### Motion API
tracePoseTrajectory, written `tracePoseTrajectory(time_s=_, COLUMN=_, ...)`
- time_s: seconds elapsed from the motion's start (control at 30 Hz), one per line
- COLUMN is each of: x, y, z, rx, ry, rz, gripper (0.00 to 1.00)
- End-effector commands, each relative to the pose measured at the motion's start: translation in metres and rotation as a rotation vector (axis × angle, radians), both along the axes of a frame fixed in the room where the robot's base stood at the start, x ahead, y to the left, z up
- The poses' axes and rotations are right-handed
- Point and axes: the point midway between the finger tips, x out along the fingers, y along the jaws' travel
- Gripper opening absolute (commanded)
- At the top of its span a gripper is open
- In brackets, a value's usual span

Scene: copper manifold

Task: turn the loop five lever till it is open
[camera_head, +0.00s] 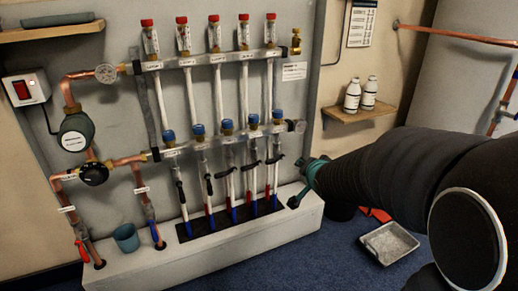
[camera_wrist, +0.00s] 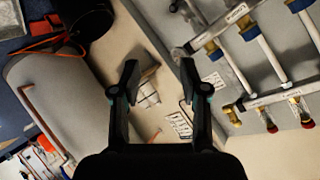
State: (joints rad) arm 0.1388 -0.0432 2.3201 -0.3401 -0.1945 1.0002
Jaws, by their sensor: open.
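The loop five lever (camera_head: 275,160) is the rightmost of the row of small black levers below the blue caps. It lies slanted across its pipe in the head view. My gripper (camera_head: 304,182) is open and empty, to the right of this lever and apart from it, by the right end of the white plinth. In the wrist view, my gripper (camera_wrist: 159,84) has its two fingers wide apart with nothing held. The wrist view shows part of the manifold (camera_wrist: 262,98) at the right, turned on its side. I cannot make out the loop five lever there.
Other black levers (camera_head: 250,166) sit close by on the left. The white plinth (camera_head: 105,280) runs below the pipes. A wall shelf (camera_head: 358,116) with two white bottles is behind my arm. A metal tray (camera_head: 389,243) lies on the blue floor at the right.

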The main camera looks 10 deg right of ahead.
Motion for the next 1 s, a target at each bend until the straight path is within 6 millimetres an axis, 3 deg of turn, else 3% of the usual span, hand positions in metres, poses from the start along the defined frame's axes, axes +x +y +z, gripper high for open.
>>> tracePoseTrajectory(time_s=0.1, x=0.037, y=-0.002, z=-0.025, rx=0.147, ry=-0.075, rz=-0.012, gripper=0.44)
tracePoseTrajectory(time_s=0.3, x=0.082, y=0.003, z=-0.064, rx=0.441, ry=-0.185, rz=0.008, gripper=0.44)
tracePoseTrajectory(time_s=0.6, x=0.105, y=0.013, z=-0.105, rx=0.792, ry=-0.243, rz=0.058, gripper=0.44)
tracePoseTrajectory(time_s=0.83, x=0.115, y=0.018, z=-0.110, rx=0.855, ry=-0.249, rz=0.072, gripper=0.44)
tracePoseTrajectory(time_s=1.0, x=0.138, y=0.026, z=-0.114, rx=0.854, ry=-0.249, rz=0.073, gripper=0.44)
